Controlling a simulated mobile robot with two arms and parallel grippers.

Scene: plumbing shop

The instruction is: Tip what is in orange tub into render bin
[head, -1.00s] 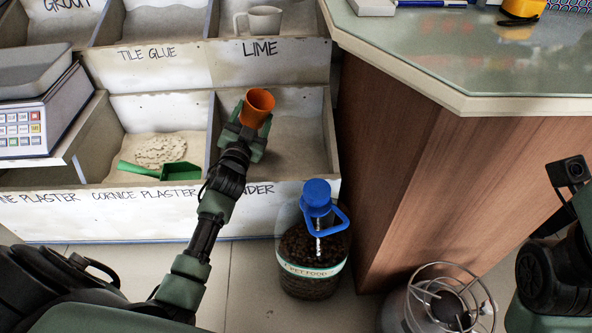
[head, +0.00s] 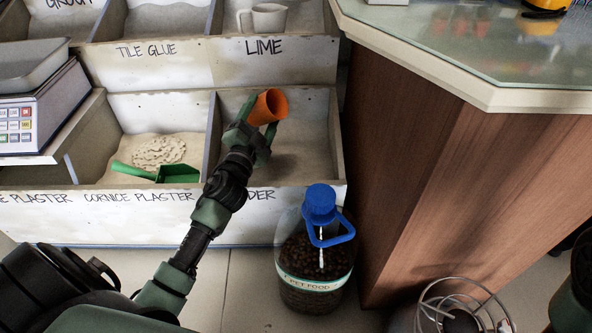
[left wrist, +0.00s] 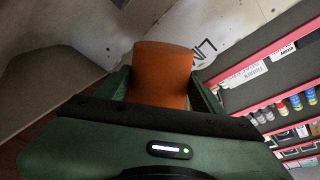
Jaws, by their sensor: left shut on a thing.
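My left gripper (head: 254,130) is shut on the orange tub (head: 269,106) and holds it above the render bin (head: 312,146). The tub is tilted, its mouth leaning to the right in the head view. I cannot tell what is inside it, and no falling stream shows. The bin is the open compartment at the right end of the lower row. My arm covers part of its label, leaving "DER". In the left wrist view the tub (left wrist: 160,72) sits between the two green fingers. My right gripper is not in view.
Left of the bin, the cornice plaster compartment holds a green scoop (head: 160,173). A pet food bottle (head: 315,262) with a blue cap stands on the floor before the bin. A wooden counter (head: 425,150) closes off the right. A jug (head: 263,19) stands above.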

